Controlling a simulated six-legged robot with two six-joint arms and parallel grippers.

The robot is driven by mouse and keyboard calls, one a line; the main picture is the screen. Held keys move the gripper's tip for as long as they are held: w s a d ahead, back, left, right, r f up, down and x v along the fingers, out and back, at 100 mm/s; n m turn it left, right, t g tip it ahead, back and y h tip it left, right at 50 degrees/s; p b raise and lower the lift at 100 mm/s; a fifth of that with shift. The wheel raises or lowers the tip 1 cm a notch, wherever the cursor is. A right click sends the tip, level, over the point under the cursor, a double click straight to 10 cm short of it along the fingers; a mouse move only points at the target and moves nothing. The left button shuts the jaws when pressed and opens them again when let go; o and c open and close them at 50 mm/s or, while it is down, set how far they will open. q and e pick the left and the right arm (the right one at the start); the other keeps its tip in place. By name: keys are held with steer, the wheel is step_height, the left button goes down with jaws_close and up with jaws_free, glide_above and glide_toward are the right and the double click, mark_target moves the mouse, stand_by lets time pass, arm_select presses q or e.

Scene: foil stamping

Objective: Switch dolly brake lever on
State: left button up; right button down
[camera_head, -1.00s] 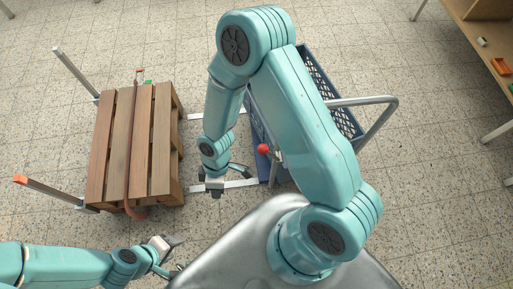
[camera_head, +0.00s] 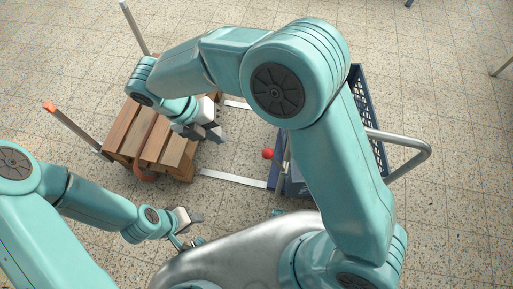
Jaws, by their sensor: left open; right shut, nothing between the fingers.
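The brake lever (camera_head: 267,154) shows as a red ball knob at the left side of the blue dolly (camera_head: 293,187). My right arm hides much of the dolly and the blue crate (camera_head: 368,110) on it. My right gripper (camera_head: 218,133) is shut and empty, left of and slightly above the red knob in the picture, apart from it, near the right end of the pallet. My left gripper (camera_head: 199,229) is open and empty, below and left of the knob, beside my metal base. The lever's exact setting cannot be told.
A wooden pallet (camera_head: 150,140) stands at the left, partly hidden by my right arm. Metal posts (camera_head: 75,128) rise beside it, one orange-tipped. Light strips (camera_head: 232,178) lie on the floor between pallet and dolly. The dolly's metal handle (camera_head: 418,150) juts right.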

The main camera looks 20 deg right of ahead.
steer(key=s+d+f+b, duration=0.1)
steer(key=s+d+f, duration=0.2)
steer(key=d+f, duration=0.4)
steer(key=shift+d+f+b, duration=0.3)
steer(key=shift+f, duration=0.35)
steer(key=shift+s+r, duration=0.1)
